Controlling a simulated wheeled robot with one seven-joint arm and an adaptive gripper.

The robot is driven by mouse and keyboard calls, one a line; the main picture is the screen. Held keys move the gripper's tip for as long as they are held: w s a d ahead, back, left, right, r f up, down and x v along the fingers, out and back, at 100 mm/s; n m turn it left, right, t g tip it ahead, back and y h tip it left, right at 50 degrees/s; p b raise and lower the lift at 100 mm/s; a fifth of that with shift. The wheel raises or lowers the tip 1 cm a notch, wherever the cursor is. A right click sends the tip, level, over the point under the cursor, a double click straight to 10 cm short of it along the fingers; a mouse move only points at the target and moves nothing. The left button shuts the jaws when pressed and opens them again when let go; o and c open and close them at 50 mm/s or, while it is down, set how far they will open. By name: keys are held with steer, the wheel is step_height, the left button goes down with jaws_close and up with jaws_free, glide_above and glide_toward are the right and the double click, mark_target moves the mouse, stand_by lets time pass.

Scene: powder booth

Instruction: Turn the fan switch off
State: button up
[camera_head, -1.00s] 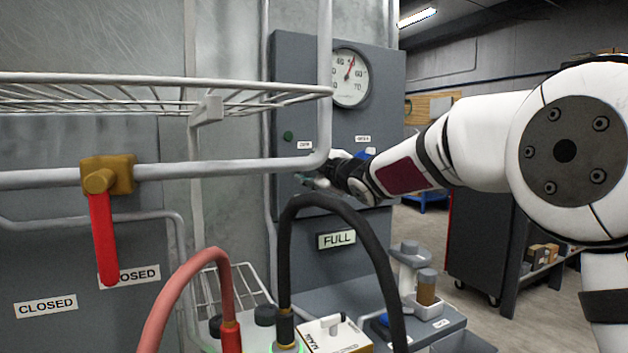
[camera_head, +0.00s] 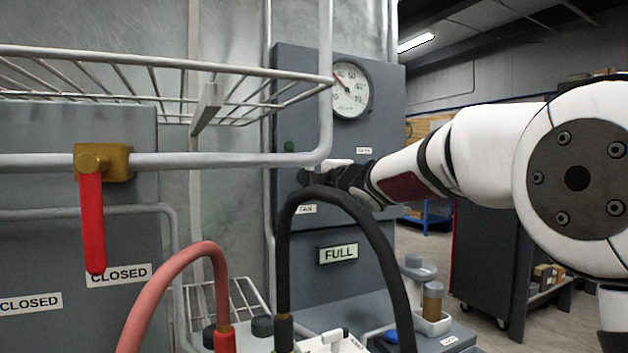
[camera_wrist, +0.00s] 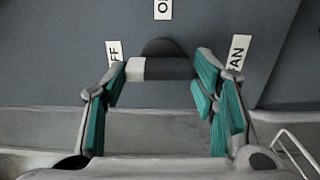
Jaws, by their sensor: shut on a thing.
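The fan switch (camera_wrist: 168,68) shows in the wrist view as a dark bar with a white end, over a dark round base on the grey panel. The white end points left, beside a partly covered label (camera_wrist: 114,53) reading "FF". A label starting with "O" is above and the "FAN" label (camera_wrist: 237,52) is to the right. My gripper (camera_wrist: 160,70) has its teal-padded fingers at the two ends of the bar, shut on it. In the head view my gripper (camera_head: 322,178) is at the panel (camera_head: 300,75), hiding the switch.
A gauge (camera_head: 350,90) is above my gripper. A black hose (camera_head: 385,240) arches in front of the panel, close below it. A wire rack (camera_head: 210,105), a pipe (camera_head: 230,161) and a red-handled valve (camera_head: 92,220) are at the left. A bench with small containers (camera_head: 432,300) is below.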

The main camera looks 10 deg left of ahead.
steer(key=o, duration=1.2)
steer(key=shift+a, duration=0.1)
steer(key=shift+c, duration=0.2)
steer(key=v, duration=1.2)
